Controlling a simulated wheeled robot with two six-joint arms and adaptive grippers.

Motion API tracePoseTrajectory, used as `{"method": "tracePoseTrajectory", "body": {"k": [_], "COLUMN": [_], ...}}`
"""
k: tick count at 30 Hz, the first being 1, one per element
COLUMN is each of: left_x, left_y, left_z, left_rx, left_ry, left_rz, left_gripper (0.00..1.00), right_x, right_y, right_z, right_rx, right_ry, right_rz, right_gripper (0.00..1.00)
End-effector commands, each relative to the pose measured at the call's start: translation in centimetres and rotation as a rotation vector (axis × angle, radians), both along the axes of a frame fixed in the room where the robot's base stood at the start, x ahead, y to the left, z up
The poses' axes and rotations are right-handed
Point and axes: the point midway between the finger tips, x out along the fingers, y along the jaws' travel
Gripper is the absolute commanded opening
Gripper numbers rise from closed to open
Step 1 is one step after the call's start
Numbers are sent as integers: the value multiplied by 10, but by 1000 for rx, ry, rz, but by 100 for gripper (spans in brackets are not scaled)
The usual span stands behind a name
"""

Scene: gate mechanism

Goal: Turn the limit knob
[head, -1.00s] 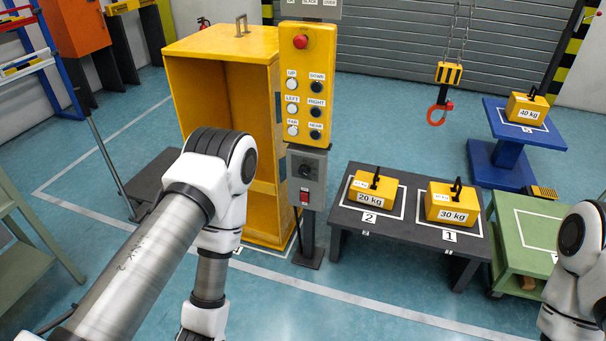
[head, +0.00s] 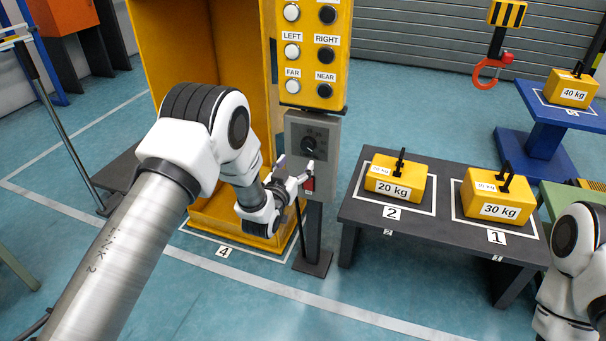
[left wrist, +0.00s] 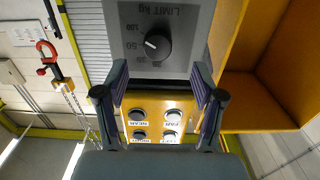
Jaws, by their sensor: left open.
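The limit knob (head: 308,145) is a round black dial on a grey box (head: 326,130) below the yellow button panel (head: 314,50). In the left wrist view the knob (left wrist: 157,45) shows upside down, with a white pointer mark and the numbers 50 and 100 near it. My left gripper (head: 300,178) is just in front of the box, a little below the knob. In the left wrist view its two fingers (left wrist: 160,83) are spread apart with nothing between them, and the knob lies beyond their tips. My right gripper is out of view; only part of that arm shows.
A red switch (head: 309,184) is on the box below the knob, close to my left gripper. A dark table (head: 370,217) with 20 kg and 30 kg yellow weights stands to the right. A yellow cabinet (head: 170,50) stands behind the left arm. A red hook (head: 488,72) hangs at the back.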

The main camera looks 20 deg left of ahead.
Motion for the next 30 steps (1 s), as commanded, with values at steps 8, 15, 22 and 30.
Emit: {"method": "tracePoseTrajectory", "body": {"k": [8,15,22,30], "left_x": [20,65,80,80], "left_y": [-1,-3,-3,-3], "left_z": [-5,-6,-5,-5], "left_rx": [0,2,1,1], "left_ry": [-16,-13,-9,-9], "left_rz": [-1,-1,-1,-1], "left_gripper": [69,69,69,23], "right_x": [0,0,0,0], "right_y": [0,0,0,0], "right_z": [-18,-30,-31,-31], "right_rx": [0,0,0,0], "right_ry": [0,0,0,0], "right_rz": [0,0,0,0], "right_gripper": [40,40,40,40]}}
